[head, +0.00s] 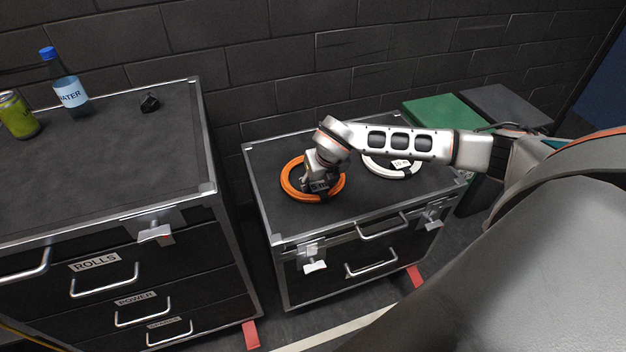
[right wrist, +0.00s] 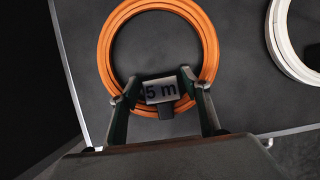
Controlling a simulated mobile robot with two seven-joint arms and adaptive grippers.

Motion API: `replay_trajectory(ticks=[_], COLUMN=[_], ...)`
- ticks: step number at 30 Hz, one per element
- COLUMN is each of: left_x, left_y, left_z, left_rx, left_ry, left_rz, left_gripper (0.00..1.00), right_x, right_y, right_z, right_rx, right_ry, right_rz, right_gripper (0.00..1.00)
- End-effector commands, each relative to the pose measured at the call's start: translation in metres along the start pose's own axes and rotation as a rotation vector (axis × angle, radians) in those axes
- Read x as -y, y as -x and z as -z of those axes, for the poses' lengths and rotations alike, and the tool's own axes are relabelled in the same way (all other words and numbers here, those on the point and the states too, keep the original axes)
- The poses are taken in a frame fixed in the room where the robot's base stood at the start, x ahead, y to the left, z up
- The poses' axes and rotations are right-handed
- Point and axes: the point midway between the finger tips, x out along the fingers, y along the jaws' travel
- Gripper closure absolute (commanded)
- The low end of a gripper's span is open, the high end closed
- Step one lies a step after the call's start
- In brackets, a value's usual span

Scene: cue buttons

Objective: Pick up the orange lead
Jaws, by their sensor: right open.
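The orange lead (head: 288,180) lies coiled in a ring on the left part of the low black case's top (head: 350,205). My right gripper (head: 318,184) is above the near part of the coil. In the right wrist view its open fingers (right wrist: 152,85) stand on either side of the tag. I cannot tell whether they touch the lead. My left gripper is not in view.
A white coiled lead (head: 408,172) lies to the right on the same case, partly behind my right arm. A taller case (head: 110,130) at left bears a water bottle (head: 68,88), a green can (head: 17,115) and a small black object (head: 150,103). A brick wall stands behind.

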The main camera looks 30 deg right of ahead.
Motion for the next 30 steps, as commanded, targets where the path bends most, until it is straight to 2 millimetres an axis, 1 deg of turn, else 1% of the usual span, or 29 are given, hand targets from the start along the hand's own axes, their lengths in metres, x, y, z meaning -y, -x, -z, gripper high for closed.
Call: replay_trajectory(ticks=[2,8,9,11,12,14,23,26,30], left_x=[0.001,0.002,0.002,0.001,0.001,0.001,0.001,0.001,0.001], left_y=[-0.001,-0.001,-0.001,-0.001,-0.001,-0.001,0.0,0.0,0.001], left_z=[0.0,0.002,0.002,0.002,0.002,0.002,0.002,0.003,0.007], left_rx=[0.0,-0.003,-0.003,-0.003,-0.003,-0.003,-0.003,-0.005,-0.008], left_ry=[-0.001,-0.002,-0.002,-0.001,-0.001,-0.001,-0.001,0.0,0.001], left_rz=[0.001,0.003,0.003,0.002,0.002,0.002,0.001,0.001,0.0], left_gripper=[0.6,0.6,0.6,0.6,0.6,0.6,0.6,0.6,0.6], right_x=[-0.001,-0.001,-0.001,-0.001,-0.001,-0.001,-0.001,-0.001,0.0], right_y=[-0.004,-0.004,-0.004,-0.004,-0.004,-0.004,-0.002,0.002,0.014], right_z=[0.0,0.0,0.0,0.0,0.0,0.0,-0.003,-0.005,-0.01], right_rx=[0.0,0.001,0.001,0.001,0.001,0.001,0.005,0.006,0.008], right_ry=[0.001,0.001,0.001,0.001,0.001,0.001,0.001,0.0,0.0], right_rz=[-0.001,-0.002,-0.001,-0.001,-0.001,-0.001,-0.003,-0.003,-0.003], right_gripper=[0.53,0.53,0.58,0.74,0.84,1.0,1.0,1.0,1.0])
